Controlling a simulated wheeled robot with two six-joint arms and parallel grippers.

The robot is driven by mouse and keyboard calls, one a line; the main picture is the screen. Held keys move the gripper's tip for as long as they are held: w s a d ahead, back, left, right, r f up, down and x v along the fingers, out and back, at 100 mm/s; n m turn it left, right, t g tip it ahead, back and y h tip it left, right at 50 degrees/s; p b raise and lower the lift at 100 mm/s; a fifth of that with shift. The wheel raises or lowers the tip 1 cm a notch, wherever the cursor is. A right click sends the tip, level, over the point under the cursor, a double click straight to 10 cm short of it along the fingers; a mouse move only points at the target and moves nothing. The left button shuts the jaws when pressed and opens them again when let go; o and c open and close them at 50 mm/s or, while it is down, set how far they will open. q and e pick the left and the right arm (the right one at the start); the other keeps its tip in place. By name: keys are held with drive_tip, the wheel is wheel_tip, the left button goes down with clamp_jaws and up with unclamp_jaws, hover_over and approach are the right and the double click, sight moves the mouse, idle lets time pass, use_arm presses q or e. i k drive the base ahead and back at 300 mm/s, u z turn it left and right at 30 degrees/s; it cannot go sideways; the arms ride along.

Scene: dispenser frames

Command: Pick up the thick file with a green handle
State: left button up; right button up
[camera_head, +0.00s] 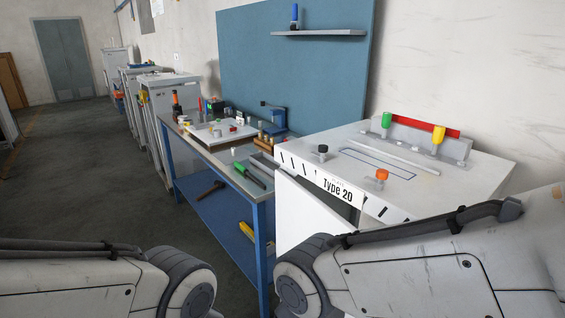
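A tool with a green handle (241,168) lies near the front edge of the blue workbench (225,167), with a dark part pointing toward the lower right. It looks like a file, but it is too small to tell how thick it is. Neither of my grippers is in view. Only links of my left and right arms show along the bottom of the picture, well apart from the tool.
A white panel marked Type 20 (338,189) stands right of the bench, with green (386,119), yellow (438,134) and orange knobs (382,174). A white tray (205,139) holds small parts. A hammer (208,190) lies on the lower shelf. Floor at left is clear.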

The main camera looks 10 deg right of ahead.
sight(245, 171)
drive_tip(key=k, duration=1.15)
drive_tip(key=u, duration=0.85)
drive_tip(key=i, duration=1.95)
drive_tip(key=z, duration=1.2)
drive_tip(key=i, duration=0.55)
drive_tip(key=z, duration=0.6)
drive_tip(key=k, duration=0.5)
drive_tip(key=u, duration=0.1)
